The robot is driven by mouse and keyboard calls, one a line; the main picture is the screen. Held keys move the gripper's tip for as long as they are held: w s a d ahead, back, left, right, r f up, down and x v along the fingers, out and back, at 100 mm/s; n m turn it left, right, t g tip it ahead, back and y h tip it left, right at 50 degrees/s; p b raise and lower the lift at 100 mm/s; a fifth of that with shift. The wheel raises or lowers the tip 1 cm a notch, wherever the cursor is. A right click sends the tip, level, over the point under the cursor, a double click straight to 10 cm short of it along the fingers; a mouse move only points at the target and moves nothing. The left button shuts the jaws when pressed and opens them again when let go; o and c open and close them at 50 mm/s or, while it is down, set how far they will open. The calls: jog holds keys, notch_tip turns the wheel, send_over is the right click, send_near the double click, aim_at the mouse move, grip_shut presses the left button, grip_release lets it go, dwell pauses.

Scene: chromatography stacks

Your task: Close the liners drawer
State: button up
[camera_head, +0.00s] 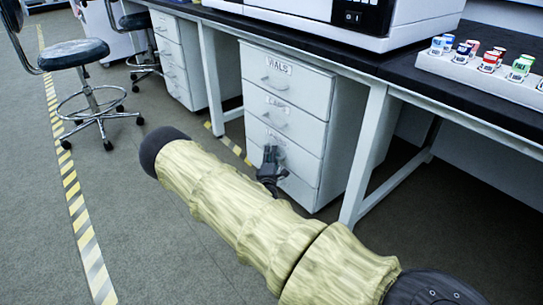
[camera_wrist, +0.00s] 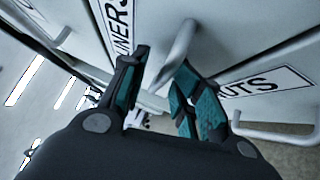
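In the head view a white cabinet of stacked drawers stands under the bench. My gripper (camera_head: 270,158) is at the front of a lower drawer, below the drawer marked VIALS (camera_head: 279,67). In the wrist view the liners drawer (camera_wrist: 90,25) shows part of its label, "INERS". Its bar handle (camera_wrist: 180,48) lies between my two fingers (camera_wrist: 165,85), which are spread apart. Contact with the handle cannot be told. My gripper hides part of the lower drawer fronts in the head view. Any small gap at the liners drawer is too unclear to judge.
A drawer label ending "UTS" (camera_wrist: 266,82) is beside the liners drawer in the wrist view. A bench leg (camera_head: 366,150) stands right of the cabinet. A stool (camera_head: 75,55) stands at the left.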

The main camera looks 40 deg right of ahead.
jog(key=shift+a, duration=0.1)
jog(key=v, duration=1.2)
